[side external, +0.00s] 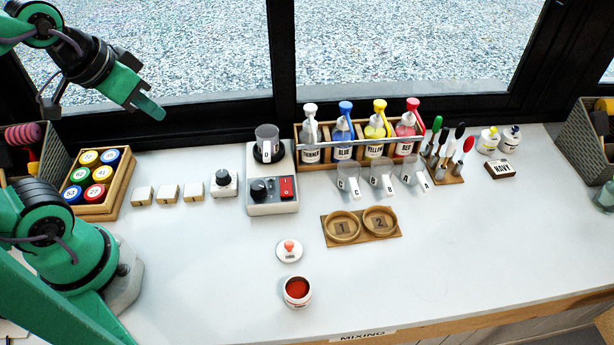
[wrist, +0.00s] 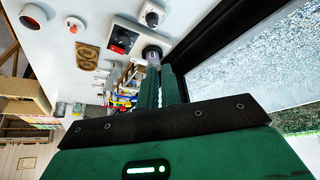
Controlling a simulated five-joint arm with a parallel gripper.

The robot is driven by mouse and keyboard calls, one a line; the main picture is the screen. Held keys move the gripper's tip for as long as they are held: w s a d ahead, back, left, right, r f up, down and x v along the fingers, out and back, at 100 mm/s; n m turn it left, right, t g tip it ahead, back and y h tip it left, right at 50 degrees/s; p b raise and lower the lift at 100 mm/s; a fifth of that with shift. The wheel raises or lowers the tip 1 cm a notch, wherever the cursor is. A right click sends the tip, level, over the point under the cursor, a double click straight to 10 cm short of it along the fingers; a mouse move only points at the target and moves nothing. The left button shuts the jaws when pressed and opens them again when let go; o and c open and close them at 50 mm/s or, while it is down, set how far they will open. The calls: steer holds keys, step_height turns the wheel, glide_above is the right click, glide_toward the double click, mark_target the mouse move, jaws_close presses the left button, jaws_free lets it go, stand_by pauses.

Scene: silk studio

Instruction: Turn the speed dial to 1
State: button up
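A white mixer unit (side external: 272,208) stands in the middle of the bench in the side view, with a black dial (side external: 262,190) on its front and a red switch beside it. It also shows in the wrist view (wrist: 135,36). A small white box with a black knob (side external: 223,180) stands just left of it and also shows in the wrist view (wrist: 152,15). I cannot read any dial marks. My gripper (side external: 151,110) is raised at the upper left, well apart from both dials. Its fingers (wrist: 160,80) lie close together, with nothing visible between them.
A clear cup (side external: 267,141) stands on the back of the unit. Three wooden blocks (side external: 168,193) lie to its left. A pump-bottle rack (side external: 370,148) and clear cups stand to its right. An open red jar (side external: 297,291) stands in front. The right front bench is clear.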

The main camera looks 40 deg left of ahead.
steer(key=o, duration=0.7)
steer(key=shift+w, duration=0.15)
steer(key=shift+o, duration=0.2)
steer(key=shift+w+d+f, duration=0.25)
steer(key=shift+w+d, duration=0.05)
steer(key=shift+w, duration=0.15)
steer(key=g, duration=0.6)
glide_above(257, 185)
step_height(257, 185, down, 14)
